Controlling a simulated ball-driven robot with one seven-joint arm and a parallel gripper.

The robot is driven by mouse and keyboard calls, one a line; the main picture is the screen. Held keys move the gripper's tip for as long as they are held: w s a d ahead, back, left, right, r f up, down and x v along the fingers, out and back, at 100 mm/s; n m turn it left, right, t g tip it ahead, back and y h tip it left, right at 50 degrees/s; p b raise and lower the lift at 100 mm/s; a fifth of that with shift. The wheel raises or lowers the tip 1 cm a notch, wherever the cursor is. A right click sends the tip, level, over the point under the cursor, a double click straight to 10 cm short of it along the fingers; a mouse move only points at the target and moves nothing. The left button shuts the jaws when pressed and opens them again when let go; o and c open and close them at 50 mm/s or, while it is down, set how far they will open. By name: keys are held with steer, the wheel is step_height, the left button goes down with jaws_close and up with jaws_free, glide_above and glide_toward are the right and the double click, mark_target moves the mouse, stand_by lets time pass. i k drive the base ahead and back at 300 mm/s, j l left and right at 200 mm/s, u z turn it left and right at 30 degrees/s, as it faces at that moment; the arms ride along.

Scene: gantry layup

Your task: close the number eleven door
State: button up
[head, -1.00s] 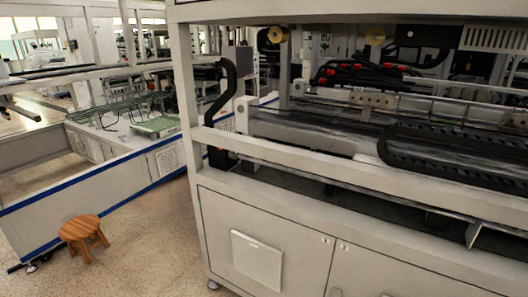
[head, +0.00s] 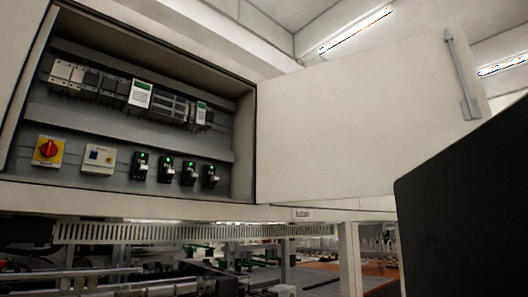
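A pale cabinet door (head: 350,130) stands wide open in the head view, swung out to the right of its cabinet (head: 246,207). The door's left edge meets the right side of the cabinet opening. A grey bar-like handle or latch (head: 461,80) runs along its far right edge. I can read no number on the door, so I cannot tell whether it is number eleven. My gripper is not in view.
Inside the cabinet are a red and yellow rotary switch (head: 48,151), several green-lit breakers (head: 165,170) and rail modules (head: 140,95). A slotted grey strip (head: 180,232) and machinery lie below. A large dark shape hides the lower right.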

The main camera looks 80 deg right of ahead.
mark_target(351, 126)
steer(key=k+l, duration=0.2)
steer(key=l, duration=0.2)
steer(key=k+l, duration=0.2)
steer(key=l, duration=0.2)
steer(key=k+l+u, duration=0.1)
steer(key=l, duration=0.3)
steer(key=k+l, duration=0.35)
steer(key=l+u, duration=0.05)
